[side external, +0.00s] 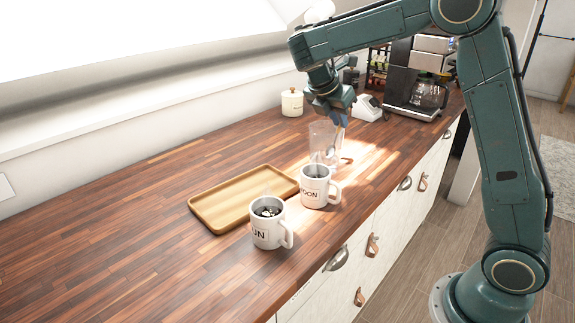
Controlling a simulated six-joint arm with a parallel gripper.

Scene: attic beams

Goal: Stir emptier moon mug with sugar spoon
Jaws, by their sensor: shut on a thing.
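Two white moon mugs stand upright on the wooden counter. The front moon mug (266,232) shows dark contents with pale bits and has its handle to the right. The rear moon mug (313,193) has a greyish inside; I cannot tell surely which is emptier. My gripper (339,122) points down behind and above the rear mug, apart from both mugs. It is shut on a thin thing, seemingly the sugar spoon, which hangs at a clear glass (320,137) and is hard to make out.
A wooden tray (207,217) lies left of the mugs. A white lidded canister (292,103), a small white device (367,107) and a coffee maker (420,85) stand farther back. The counter's left part is clear; its front edge runs close to the mugs.

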